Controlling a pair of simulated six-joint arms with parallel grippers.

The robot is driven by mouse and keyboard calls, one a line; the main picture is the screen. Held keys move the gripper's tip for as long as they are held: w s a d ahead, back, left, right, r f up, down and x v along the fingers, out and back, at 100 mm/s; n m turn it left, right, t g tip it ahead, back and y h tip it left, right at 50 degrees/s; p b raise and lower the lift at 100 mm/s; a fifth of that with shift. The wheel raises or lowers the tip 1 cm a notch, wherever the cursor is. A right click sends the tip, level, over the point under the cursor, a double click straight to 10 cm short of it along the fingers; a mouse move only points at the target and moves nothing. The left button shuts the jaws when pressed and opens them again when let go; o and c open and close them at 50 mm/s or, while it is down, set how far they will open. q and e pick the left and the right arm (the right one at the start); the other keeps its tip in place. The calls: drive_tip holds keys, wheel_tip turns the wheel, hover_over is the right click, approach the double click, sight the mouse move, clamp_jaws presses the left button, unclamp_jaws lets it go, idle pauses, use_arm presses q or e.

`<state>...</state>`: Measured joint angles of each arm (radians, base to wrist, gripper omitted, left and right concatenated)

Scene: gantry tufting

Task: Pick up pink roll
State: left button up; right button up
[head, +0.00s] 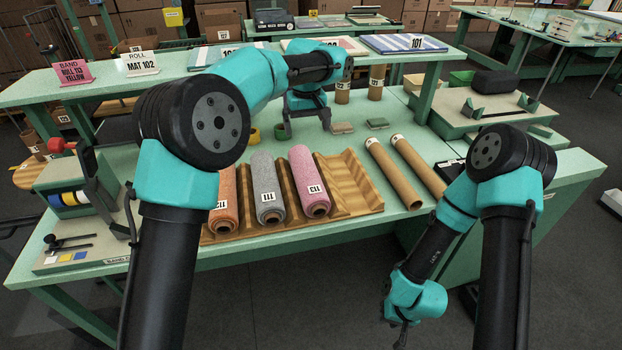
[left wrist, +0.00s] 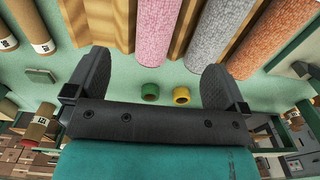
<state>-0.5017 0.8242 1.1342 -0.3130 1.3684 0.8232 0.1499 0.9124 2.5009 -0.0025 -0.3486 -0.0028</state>
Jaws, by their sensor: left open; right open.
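The pink roll (head: 310,182), labelled 113, lies in a wooden grooved rack (head: 352,190) on the green bench, right of the grey roll (head: 267,186) and the orange roll (head: 224,204). My left gripper (head: 306,126) is open and empty, above the bench behind the rack. In the left wrist view, the pink roll (left wrist: 157,28) lies ahead of the open jaws (left wrist: 158,65), apart from both fingers. My right gripper (head: 402,330) hangs low in front of the bench, open, its fingers small and partly hidden.
Two cardboard tubes (head: 405,168) lie right of the rack. Green and yellow tape rings (left wrist: 165,94) sit on the bench behind the rolls. A raised shelf (head: 120,86) with signs and mats spans the back. The rack's right grooves are empty.

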sight(307, 168)
use_arm(q)
wheel_tip(307, 168, down, 12)
drive_tip(key=shift+f, duration=0.1)
idle(0.5)
drive_tip(key=shift+w+f, duration=0.15)
drive_tip(key=shift+f, duration=2.45)
drive_tip(key=c, duration=0.9)
drive_tip(key=shift+o, duration=0.2)
